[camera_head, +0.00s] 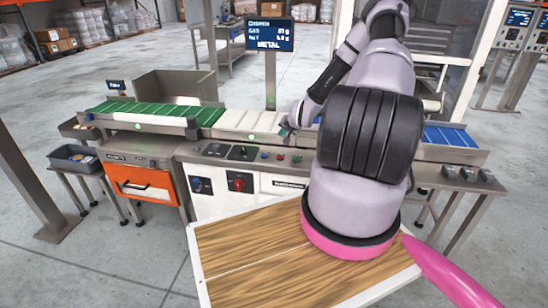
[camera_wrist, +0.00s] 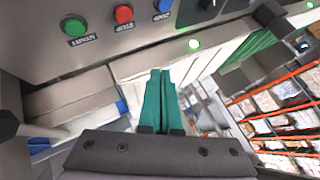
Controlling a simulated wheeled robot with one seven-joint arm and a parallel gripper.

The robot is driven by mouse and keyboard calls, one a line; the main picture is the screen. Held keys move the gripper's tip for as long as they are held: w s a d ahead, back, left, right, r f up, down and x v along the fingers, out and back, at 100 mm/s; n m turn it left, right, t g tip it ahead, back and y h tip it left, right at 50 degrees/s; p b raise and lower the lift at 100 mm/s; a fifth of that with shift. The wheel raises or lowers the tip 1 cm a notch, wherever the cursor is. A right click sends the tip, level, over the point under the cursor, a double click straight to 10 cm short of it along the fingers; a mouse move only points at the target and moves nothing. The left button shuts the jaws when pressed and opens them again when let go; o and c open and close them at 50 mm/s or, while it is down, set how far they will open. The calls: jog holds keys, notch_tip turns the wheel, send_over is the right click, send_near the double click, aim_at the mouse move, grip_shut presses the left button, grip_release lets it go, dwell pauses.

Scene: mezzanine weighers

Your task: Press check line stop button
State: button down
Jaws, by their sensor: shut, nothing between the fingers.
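The check line's front panel (camera_head: 225,153) carries a red button (camera_head: 280,157) between a blue button (camera_head: 264,155) and a green button (camera_head: 296,159). The wrist view shows the red button (camera_wrist: 123,14) at the top, between the green button (camera_wrist: 73,26) and the blue button (camera_wrist: 163,5). Their labels appear upside down and are hard to read. My gripper (camera_head: 284,130) is over the near side of the conveyor, behind the buttons and apart from them. In the wrist view my gripper (camera_wrist: 161,73) has its green fingers together and empty.
A display reading METAL (camera_head: 269,34) stands on a post behind the line. A green belt (camera_head: 155,110) runs left and a blue belt (camera_head: 450,136) right. A red rotary switch (camera_head: 240,182) is on the lower cabinet front. A wooden-topped surface (camera_head: 250,245) lies in front.

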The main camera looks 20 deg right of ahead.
aim_at(281, 158)
jog(key=shift+w+f, duration=0.1)
jog(key=shift+f, duration=0.1)
jog(key=shift+f, duration=4.4)
jog(key=shift+f, duration=0.1)
jog(key=shift+f, duration=0.3)
jog(key=shift+f, duration=0.4)
jog(key=shift+r, duration=0.85)
